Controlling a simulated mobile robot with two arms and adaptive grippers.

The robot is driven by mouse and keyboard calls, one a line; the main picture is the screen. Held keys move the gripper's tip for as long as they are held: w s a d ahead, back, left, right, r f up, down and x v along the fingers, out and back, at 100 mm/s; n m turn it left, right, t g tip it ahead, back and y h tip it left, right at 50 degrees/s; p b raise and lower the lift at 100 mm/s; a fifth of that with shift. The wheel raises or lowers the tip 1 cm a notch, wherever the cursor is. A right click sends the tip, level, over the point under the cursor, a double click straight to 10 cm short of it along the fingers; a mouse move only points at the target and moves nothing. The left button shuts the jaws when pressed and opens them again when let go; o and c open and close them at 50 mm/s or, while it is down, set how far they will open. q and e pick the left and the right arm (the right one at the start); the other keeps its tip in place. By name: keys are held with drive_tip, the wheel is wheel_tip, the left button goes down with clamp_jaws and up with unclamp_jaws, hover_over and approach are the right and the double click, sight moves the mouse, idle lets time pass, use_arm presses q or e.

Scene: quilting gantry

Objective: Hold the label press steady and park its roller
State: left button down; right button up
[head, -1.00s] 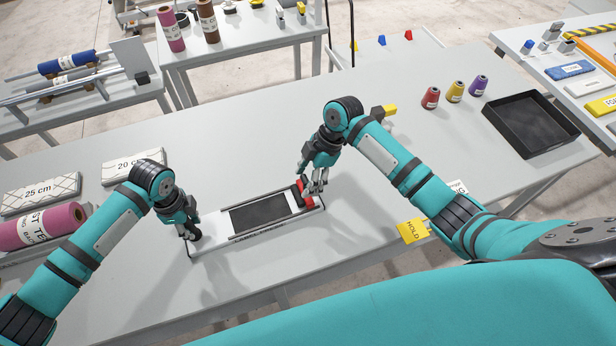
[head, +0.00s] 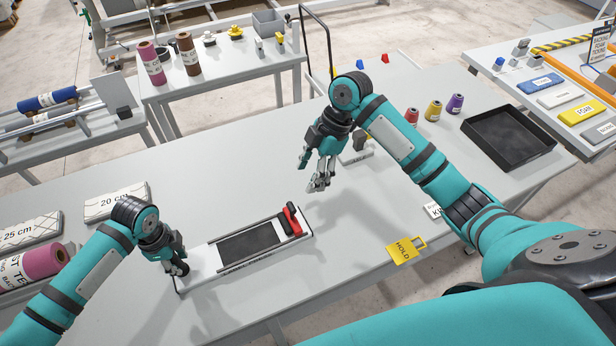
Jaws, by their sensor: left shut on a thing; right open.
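The label press (head: 207,260) lies on the near table, a white base with two rails and a dark pad (head: 249,241) between them. Its roller (head: 291,220), with a red handle, sits at the right end of the rails. My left gripper (head: 178,268) is shut on the left end of the press base; its fingertips partly hide that end. My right gripper (head: 318,184) is open and empty, above the table to the upper right of the roller and apart from it.
A black tray (head: 508,138) and several thread cones (head: 433,110) stand at the back right. A yellow HOLD tag (head: 403,250) is at the front edge. Padded blocks (head: 117,202) and a pink roll (head: 38,262) are at left.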

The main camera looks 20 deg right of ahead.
use_arm(q)
drive_tip(key=shift+s+a+f, duration=0.1)
drive_tip(key=shift+s+f, duration=0.2)
